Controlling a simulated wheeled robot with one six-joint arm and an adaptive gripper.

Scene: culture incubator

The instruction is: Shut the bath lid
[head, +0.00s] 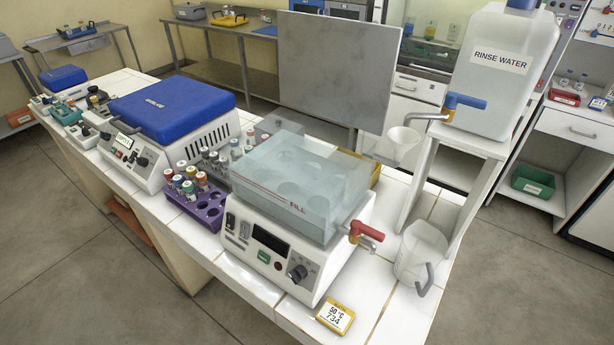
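The bath (262,250) is a white unit on the tiled bench, with a dark display and a knob on its front. A clear, box-shaped tank (292,205) marked with a red fill line sits on top, with round openings showing through it. A flat grey panel (340,65) stands upright behind the tank; it looks like the lid raised open, but its hinge is not clear to see. A red-handled tap (365,230) sticks out at the tank's right side. My gripper is not in view.
A purple rack (203,212) of capped tubes stands left of the bath, near a blue-lidded machine (170,105). On the right are a rinse water container (500,90) on a stand, a funnel (403,140) and a clear jug (420,250). A yellow-framed timer (336,316) lies in front.

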